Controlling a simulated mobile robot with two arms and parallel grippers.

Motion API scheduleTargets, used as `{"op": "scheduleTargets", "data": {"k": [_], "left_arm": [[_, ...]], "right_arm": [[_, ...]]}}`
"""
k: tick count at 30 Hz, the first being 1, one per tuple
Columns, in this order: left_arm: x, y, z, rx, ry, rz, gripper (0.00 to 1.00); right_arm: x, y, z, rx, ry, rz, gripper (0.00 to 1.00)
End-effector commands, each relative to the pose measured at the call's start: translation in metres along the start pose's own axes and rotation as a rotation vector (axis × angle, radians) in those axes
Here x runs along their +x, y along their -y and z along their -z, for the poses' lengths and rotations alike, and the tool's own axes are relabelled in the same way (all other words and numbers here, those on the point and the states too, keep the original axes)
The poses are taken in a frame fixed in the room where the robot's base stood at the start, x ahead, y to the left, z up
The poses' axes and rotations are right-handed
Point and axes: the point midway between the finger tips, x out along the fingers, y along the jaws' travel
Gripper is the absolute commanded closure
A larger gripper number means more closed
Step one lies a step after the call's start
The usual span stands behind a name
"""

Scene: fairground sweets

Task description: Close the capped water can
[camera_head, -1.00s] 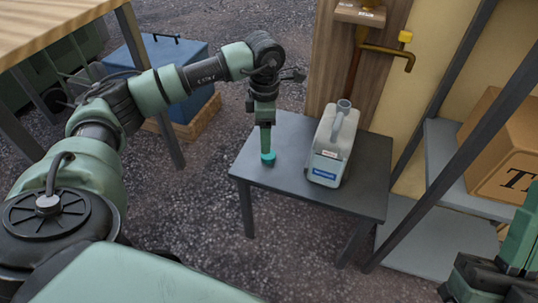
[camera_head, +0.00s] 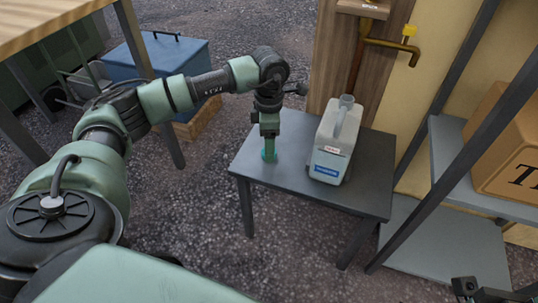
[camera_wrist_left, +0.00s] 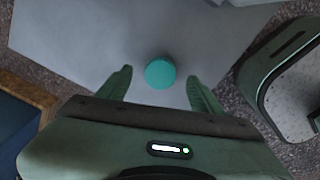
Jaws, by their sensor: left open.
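The water can (camera_head: 333,148) is a pale grey jug with a handle and a blue label. It stands upright on the small dark table (camera_head: 300,191). Its neck (camera_head: 346,101) at the top shows no cap on it. A round teal cap (camera_wrist_left: 160,73) lies on the table, left of the can. My left gripper (camera_head: 269,148) points down over the cap, which its fingers mostly hide in the head view. In the left wrist view my left gripper (camera_wrist_left: 160,82) is open, with a finger on each side of the cap and gaps between.
A metal shelf (camera_head: 455,170) with a cardboard box (camera_head: 510,150) stands at the right. A blue chest (camera_head: 165,62) is behind my left arm. The table's front is clear.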

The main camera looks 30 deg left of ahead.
Motion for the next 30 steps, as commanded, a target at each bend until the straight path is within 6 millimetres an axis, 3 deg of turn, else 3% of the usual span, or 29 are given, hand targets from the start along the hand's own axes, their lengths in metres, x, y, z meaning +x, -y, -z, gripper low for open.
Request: {"op": "scheduleTargets", "data": {"k": [1,4,16,17,21,24,30], "left_arm": [[0.012,0.000,0.000,-0.001,-0.001,0.001,0.34],[0.020,0.000,0.001,-0.001,-0.002,0.002,0.34],[0.021,0.000,0.000,0.000,0.000,0.000,0.34],[0.021,0.000,0.000,0.000,0.000,0.000,0.37],[0.021,0.000,0.000,0.000,0.000,0.000,0.76],[0.021,0.000,0.000,0.000,0.000,0.000,0.98],[0.021,0.000,0.000,0.000,0.000,0.000,1.00]], "right_arm": [[-0.006,0.000,-0.002,0.000,0.000,0.000,1.00],[-0.009,0.000,-0.003,0.000,0.003,0.000,1.00],[-0.008,0.000,-0.003,0.000,0.005,0.000,1.00],[-0.008,0.000,-0.003,0.000,0.005,0.000,1.00],[-0.008,0.000,-0.003,0.000,0.006,0.000,1.00],[-0.008,0.000,-0.003,0.000,0.006,0.000,1.00],[-0.008,0.000,-0.003,0.000,0.006,0.000,1.00]]}}
